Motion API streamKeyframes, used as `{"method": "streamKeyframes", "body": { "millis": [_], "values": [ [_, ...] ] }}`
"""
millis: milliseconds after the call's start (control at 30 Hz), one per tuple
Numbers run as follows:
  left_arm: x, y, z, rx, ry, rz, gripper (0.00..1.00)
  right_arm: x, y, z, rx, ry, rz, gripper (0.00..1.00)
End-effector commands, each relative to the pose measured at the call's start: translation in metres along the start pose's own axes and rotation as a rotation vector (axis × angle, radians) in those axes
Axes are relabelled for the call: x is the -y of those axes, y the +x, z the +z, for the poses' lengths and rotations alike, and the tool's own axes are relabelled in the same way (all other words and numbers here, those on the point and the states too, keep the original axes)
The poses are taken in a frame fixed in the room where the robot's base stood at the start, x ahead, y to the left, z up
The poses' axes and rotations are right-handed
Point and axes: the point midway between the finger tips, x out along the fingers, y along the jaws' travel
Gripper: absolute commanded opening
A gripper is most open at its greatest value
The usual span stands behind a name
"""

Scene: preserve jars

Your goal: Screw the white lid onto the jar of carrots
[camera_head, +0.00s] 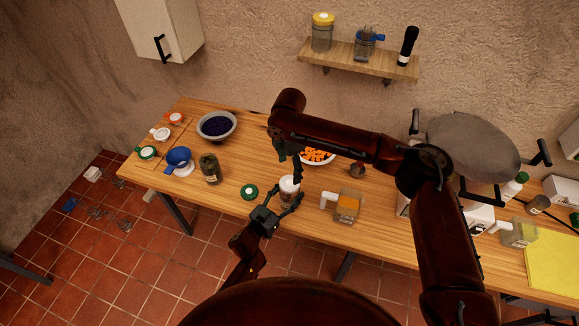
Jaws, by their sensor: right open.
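A jar (287,201) stands near the table's front edge, with a white lid (290,183) on its top. Its contents are mostly hidden, so I cannot tell that they are carrots. My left gripper (281,203) reaches up from the front and has its fingers around the jar's lower part, seemingly closed on it. My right gripper (297,178) points down just above the lid, open; its fingers partly overlap the lid in the picture. I cannot tell whether they touch it or whether the lid is fully seated.
A bowl of orange pieces (316,156) sits behind the jar, partly behind my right arm. A bowl of dark fruit (216,125) is at back left.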

Motion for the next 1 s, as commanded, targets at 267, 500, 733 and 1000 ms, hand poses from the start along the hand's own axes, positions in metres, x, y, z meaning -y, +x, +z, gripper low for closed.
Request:
{"method": "streamKeyframes", "body": {
  "millis": [267, 500, 733, 1000],
  "values": [
    [-0.001, 0.0, 0.001, 0.002, 0.0, 0.001, 0.0, -0.001, 0.002, 0.0, 0.0, 0.003, 0.002, 0.67],
    [-0.001, 0.0, 0.001, 0.002, 0.0, 0.001, 0.0, 0.0, 0.028, 0.0, -0.001, 0.004, 0.0, 0.67],
    [-0.001, 0.0, 0.001, 0.002, 0.0, 0.001, 0.0, -0.001, 0.062, 0.0, -0.001, 0.004, 0.002, 0.67],
    [-0.001, 0.0, 0.001, 0.002, 0.0, 0.001, 0.0, -0.001, 0.079, 0.0, -0.001, 0.005, 0.004, 0.67]
  ]
}}
